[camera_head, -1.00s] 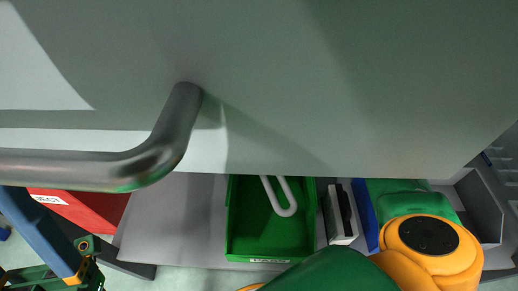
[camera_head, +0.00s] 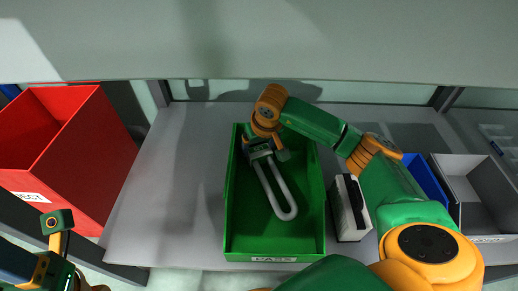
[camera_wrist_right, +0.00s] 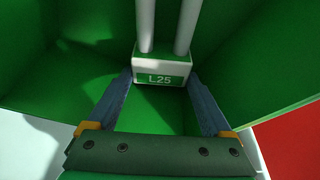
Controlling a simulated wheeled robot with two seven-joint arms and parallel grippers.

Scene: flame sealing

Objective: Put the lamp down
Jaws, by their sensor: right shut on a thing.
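The lamp (camera_head: 280,194) is a pale U-shaped tube on a small white base. My right gripper (camera_head: 258,150) is shut on that base, inside the outline of the green bin (camera_head: 243,239) with the PASS label. In the right wrist view the fingers grip both sides of the base (camera_wrist_right: 163,71), marked L25, with green bin walls around it. I cannot tell whether the lamp touches the bin floor. Part of my left arm's end (camera_head: 58,222) shows at the lower left; its jaws are not clear.
A red bin (camera_head: 88,150) stands left of the grey table (camera_head: 160,200). Right of the green bin are a white-and-black block (camera_head: 348,208), a blue bin (camera_head: 425,180) and a grey bin (camera_head: 468,185). A pale panel (camera_head: 260,40) spans the top.

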